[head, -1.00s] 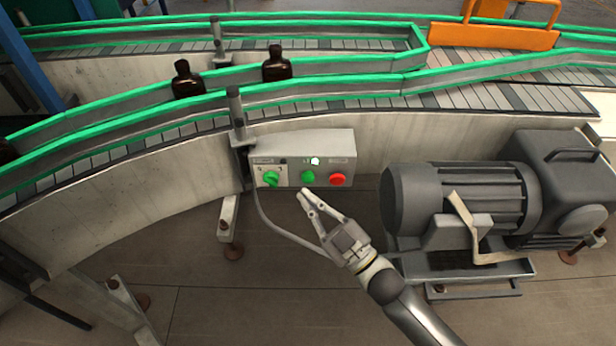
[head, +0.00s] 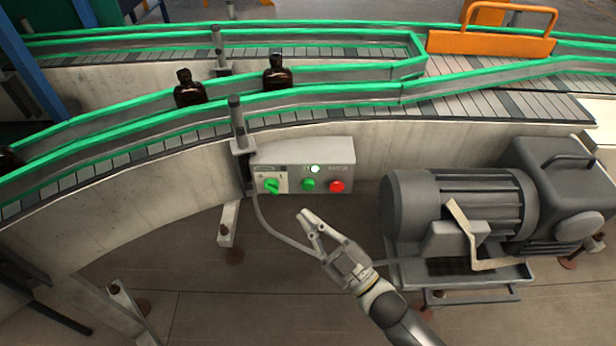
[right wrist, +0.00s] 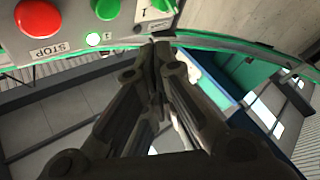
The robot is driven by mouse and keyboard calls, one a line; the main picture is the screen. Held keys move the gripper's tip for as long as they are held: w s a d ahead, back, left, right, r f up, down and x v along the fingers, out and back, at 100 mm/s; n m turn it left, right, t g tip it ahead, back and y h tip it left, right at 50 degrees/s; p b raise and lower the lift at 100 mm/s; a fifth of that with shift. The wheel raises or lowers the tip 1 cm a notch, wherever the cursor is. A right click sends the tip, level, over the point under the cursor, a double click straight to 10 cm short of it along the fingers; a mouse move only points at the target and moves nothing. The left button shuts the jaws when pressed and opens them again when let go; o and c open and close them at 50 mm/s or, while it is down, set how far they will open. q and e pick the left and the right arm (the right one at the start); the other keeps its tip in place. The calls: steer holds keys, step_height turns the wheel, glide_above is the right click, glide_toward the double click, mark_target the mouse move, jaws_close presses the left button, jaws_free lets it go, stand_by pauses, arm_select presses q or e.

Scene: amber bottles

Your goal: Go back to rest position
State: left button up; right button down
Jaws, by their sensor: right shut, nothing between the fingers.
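My right gripper (head: 308,216) is shut and empty. It hangs in the air in front of and below the control box (head: 304,157) in the head view, apart from it. The box carries a green rotary switch (head: 271,186), a green button (head: 308,185), a red button (head: 337,186) and a lit white lamp (head: 315,169). In the right wrist view the shut fingers (right wrist: 160,45) point toward the box, with the red stop button (right wrist: 38,17) and the lit lamp (right wrist: 93,40) at upper left. My left gripper is not in view.
A dark motor (head: 460,205) stands on a frame close to the right of my arm. A conveyor with green rails (head: 330,92) curves behind the box, carrying amber bottles (head: 277,73). A cable (head: 275,235) hangs below the box.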

steer(key=w+d+f+m+g+h, duration=0.1)
steer(key=d+f+m+h, duration=0.15)
steer(key=f, duration=0.65)
steer(key=w+d+f+m+h, duration=0.15)
steer(key=d+f+h, duration=0.25)
steer(key=f, duration=0.5)
steer(key=s+d+f+m+g+h, duration=0.2)
steer(key=s+d+f, duration=0.2)
steer(key=f, duration=0.4)
steer(key=s+d+f+m+g+h, duration=0.1)
steer(key=s+d+f+g+h, duration=0.15)
steer(key=f, duration=0.65)
steer(key=s+d+f+m+g+h, duration=0.1)
steer(key=s+d+f+g, duration=0.15)
steer(key=s+f, duration=0.4)
steer(key=s+d+f+m+g+h, duration=0.1)
steer(key=s+d+f+m, duration=0.1)
steer(key=s+d+f, duration=0.35)
steer(key=s+d+f+m+g, duration=0.1)
steer(key=s+f+g, duration=0.1)
steer(key=s, duration=0.8)
steer(key=s+d+f+g+h, duration=0.1)
steer(key=s+f+g, duration=0.2)
steer(key=s, duration=0.8)
steer(key=shift+f+m+g+h, duration=0.3)
steer(key=shift+f+m, duration=0.1)
steer(key=shift+f, duration=0.4)
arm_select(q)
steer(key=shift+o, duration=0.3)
